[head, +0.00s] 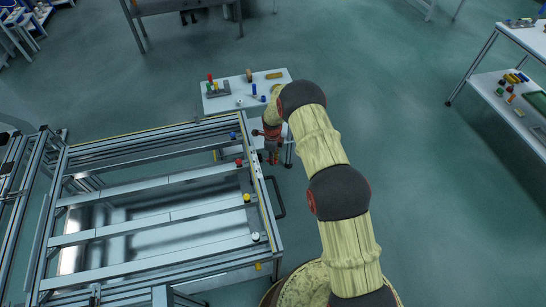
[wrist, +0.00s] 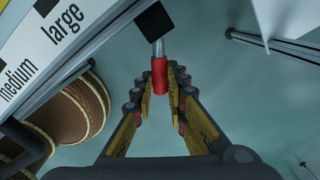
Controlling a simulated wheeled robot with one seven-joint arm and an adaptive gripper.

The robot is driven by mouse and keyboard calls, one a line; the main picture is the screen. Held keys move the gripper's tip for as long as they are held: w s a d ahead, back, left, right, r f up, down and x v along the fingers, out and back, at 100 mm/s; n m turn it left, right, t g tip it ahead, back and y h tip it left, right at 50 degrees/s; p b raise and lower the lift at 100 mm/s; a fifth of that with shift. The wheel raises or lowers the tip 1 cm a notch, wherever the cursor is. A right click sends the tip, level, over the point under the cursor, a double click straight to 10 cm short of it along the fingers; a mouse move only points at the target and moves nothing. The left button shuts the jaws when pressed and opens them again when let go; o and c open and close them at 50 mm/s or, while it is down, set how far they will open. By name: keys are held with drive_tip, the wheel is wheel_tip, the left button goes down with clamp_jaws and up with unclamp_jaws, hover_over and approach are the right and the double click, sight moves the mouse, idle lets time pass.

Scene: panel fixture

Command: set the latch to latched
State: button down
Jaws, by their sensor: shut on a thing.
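A red grip (wrist: 159,76) on a short metal rod comes out of a black block (wrist: 154,22) at the panel's edge in the wrist view. It looks like the latch's handle, but no latch marking can be read. My gripper (wrist: 162,82) has its yellow-and-black fingers on either side of the red grip and is shut on it. In the head view my gripper (head: 272,150) is at the right edge of the panel fixture (head: 170,214), near its far corner. The fingers and the grip are too small to make out there, so the latch's setting cannot be told.
Blue (head: 232,135), red (head: 239,162), yellow (head: 247,198) and white (head: 255,237) knobs line the fixture's right rail. A black bar handle (head: 281,198) sticks out from its side. A white table (head: 229,104) with small objects stands behind.

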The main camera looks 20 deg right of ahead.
drive_tip(key=shift+s+a+m, duration=0.1)
drive_tip(key=shift+s+m, duration=0.1)
drive_tip(key=shift+m, duration=0.2)
drive_tip(key=c, duration=1.8)
unclamp_jaws()
drive_tip(key=shift+o, duration=0.2)
wheel_tip(320, 180, up, 12)
